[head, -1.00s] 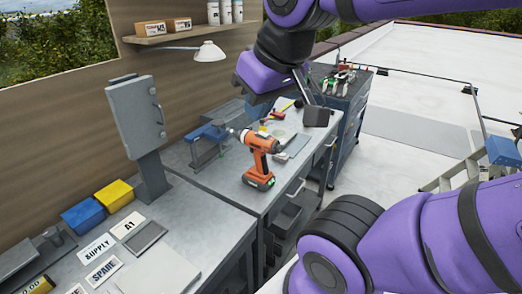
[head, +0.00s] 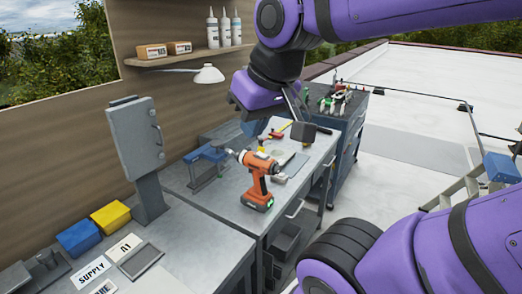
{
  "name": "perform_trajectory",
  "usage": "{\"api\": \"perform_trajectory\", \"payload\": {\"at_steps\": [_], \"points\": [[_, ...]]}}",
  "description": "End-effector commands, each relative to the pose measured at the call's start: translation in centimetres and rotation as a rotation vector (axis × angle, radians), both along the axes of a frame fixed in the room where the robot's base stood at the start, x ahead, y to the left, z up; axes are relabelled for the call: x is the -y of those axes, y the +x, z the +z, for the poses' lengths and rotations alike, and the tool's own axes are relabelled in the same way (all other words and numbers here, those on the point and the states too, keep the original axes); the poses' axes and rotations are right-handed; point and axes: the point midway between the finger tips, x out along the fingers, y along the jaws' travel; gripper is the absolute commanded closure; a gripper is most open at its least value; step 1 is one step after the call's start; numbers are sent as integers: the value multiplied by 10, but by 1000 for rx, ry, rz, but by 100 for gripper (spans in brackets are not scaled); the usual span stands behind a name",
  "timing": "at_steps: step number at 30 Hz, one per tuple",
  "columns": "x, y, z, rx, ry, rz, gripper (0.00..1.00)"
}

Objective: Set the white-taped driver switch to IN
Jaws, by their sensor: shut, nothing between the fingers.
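The orange and black driver (head: 256,184) stands upright on its battery base on the grey workbench (head: 222,208). Its chuck points to the left and up. No white tape or switch can be made out on it at this size. My gripper (head: 303,131) is shut and empty. It hangs above and behind the driver, to its right in the picture, apart from it.
A blue vise (head: 207,160) stands just left of the driver. A grey box on a post (head: 137,135), blue (head: 79,238) and yellow (head: 111,217) bins and label cards (head: 91,270) are at the left. A tool cart (head: 352,125) stands behind.

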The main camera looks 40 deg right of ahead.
Motion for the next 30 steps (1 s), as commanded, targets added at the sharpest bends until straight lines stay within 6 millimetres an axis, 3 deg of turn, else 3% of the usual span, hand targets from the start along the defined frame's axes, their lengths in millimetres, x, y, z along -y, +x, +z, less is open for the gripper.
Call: {"api": "perform_trajectory", "payload": {"at_steps": [14,22,30], "points": [[60,93,2,-128,163,-446,100],[112,143,-15,-191,247,-717,100],[173,183,-44,-250,320,-988,100]]}}
